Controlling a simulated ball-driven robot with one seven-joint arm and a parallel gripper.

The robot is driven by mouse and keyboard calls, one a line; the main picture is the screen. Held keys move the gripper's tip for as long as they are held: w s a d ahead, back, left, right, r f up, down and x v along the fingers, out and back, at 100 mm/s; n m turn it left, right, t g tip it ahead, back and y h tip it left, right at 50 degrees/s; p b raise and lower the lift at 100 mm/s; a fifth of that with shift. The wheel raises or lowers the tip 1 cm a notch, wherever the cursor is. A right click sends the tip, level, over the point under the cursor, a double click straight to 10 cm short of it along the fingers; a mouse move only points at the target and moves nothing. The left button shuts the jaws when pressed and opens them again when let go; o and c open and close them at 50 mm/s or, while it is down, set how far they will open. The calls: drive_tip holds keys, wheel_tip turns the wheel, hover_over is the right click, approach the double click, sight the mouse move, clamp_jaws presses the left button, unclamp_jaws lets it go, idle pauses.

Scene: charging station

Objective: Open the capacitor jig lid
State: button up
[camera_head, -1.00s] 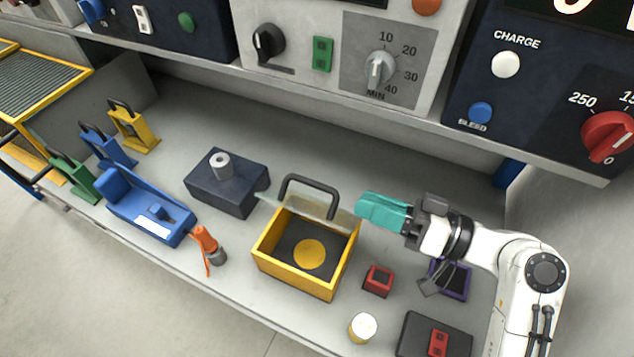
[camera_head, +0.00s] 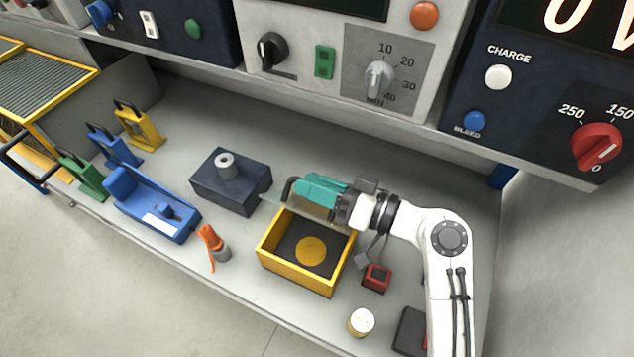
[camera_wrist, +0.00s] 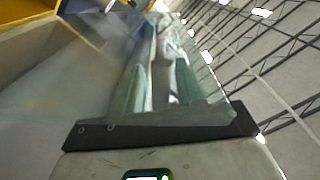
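The capacitor jig is a yellow box (camera_head: 298,279) with a dark inside and a round yellow disc, uncovered from above. Its clear lid (camera_head: 285,209) stands raised along the box's back edge, and its dark handle (camera_head: 288,187) shows only in part behind my gripper. My gripper (camera_head: 310,188), with teal fingers, is over the lid's upper edge by the handle; touching or apart, I cannot tell. In the wrist view a gap shows between my gripper's pale green fingers (camera_wrist: 160,88), with nothing clearly held. The yellow jig edge (camera_wrist: 25,10) shows blurred there.
A navy block (camera_head: 215,185) with a grey cylinder stands left of the jig. A blue fixture (camera_head: 140,205) and an orange-handled tool (camera_head: 212,243) lie farther left. A small red block (camera_head: 377,277) and a white-topped cylinder (camera_head: 362,321) are at the right front. The instrument shelf overhangs behind.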

drive_tip(key=shift+c, duration=0.4)
clamp_jaws()
